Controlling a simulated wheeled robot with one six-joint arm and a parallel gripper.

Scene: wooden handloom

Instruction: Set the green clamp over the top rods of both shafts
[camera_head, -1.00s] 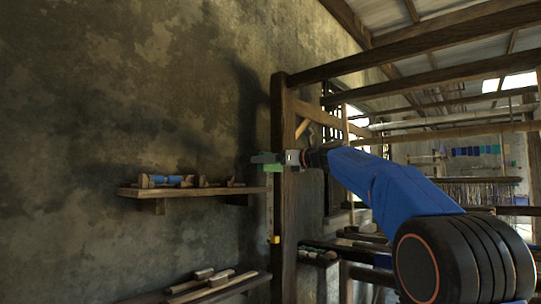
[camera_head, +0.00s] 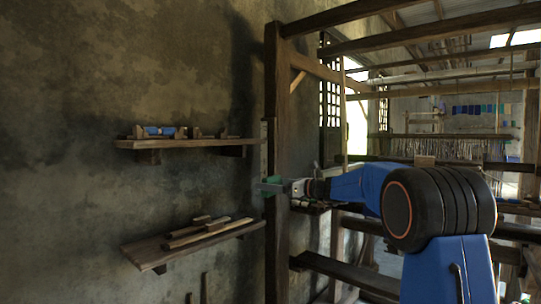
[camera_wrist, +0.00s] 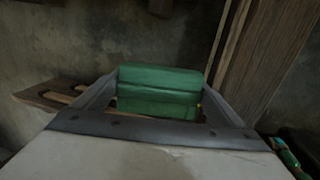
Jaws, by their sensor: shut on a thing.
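My gripper (camera_head: 287,187) is shut on the green clamp (camera_head: 270,185), which sticks out to the left of the jaws in the head view, in front of the loom's front left post. In the wrist view my gripper (camera_wrist: 160,108) has a finger on each side of the clamp (camera_wrist: 160,88), a green block between them. The shafts and their top rods cannot be told apart clearly; rows of hanging threads (camera_head: 450,148) show inside the loom at the right.
An upper wall shelf (camera_head: 190,143) holds a blue spool and wooden pieces. A lower shelf (camera_head: 170,247) holds wooden sticks. The loom's post (camera_head: 277,110) stands close by the clamp. Long beams (camera_head: 430,90) cross the loom at the right.

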